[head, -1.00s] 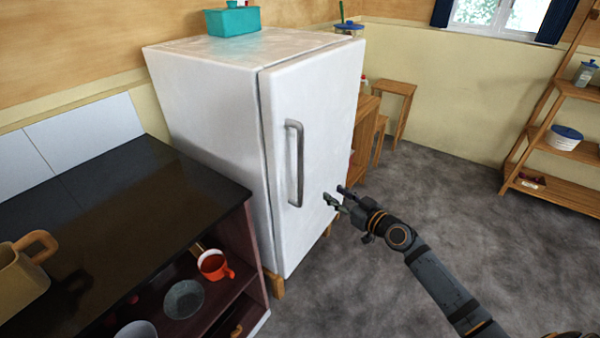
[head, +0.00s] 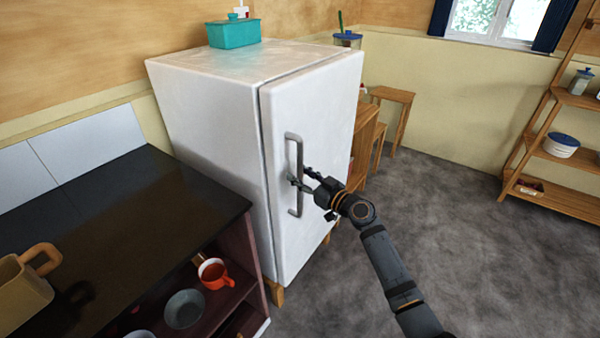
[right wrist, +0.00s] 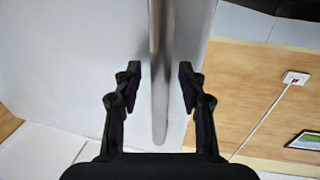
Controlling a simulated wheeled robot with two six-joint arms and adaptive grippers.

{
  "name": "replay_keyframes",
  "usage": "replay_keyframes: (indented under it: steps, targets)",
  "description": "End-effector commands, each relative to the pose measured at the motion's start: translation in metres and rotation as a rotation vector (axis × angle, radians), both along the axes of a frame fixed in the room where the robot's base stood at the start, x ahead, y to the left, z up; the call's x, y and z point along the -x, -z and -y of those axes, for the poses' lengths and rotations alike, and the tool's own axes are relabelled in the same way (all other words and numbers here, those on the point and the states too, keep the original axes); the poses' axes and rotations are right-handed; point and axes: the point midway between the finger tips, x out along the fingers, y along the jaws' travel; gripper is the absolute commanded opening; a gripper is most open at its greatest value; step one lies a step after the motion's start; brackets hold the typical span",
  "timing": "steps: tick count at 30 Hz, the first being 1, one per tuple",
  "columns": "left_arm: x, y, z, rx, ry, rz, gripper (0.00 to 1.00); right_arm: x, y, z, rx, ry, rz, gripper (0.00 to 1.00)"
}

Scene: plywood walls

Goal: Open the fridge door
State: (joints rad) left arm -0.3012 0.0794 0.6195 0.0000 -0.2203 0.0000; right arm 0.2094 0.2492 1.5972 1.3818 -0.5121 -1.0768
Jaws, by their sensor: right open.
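The white fridge (head: 205,125) stands against the wall, and its door (head: 325,120) is shut. A grey vertical bar handle (head: 299,150) is on the door's left side. My right gripper (head: 299,176) is open at the handle, with its fingers on either side of the bar. In the right wrist view the handle (right wrist: 160,75) runs between the two open fingers of the gripper (right wrist: 160,75), with a gap on each side. My left gripper is not in view.
A dark counter (head: 130,190) with a tan mug (head: 22,290) stands left of the fridge. A teal box (head: 234,33) sits on the fridge. A wooden stool (head: 392,97) is behind it. A shelf (head: 560,150) stands far right. The grey floor (head: 430,220) is clear.

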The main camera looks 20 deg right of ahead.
Motion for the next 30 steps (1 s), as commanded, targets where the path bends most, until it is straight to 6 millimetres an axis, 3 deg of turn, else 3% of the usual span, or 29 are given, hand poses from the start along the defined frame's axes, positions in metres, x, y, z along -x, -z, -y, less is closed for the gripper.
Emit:
replay_keyframes:
  steps: [10,19,30]
  targets:
    - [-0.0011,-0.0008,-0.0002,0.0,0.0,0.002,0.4,-0.0046,0.0005,-0.0027,-0.001,0.0,0.0,0.4]
    - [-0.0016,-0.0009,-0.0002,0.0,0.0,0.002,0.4,-0.0043,0.0005,-0.0025,-0.001,0.0,0.0,0.0]
    - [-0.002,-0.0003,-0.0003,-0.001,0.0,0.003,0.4,-0.0042,0.0009,-0.0024,-0.001,-0.001,0.0,0.0]
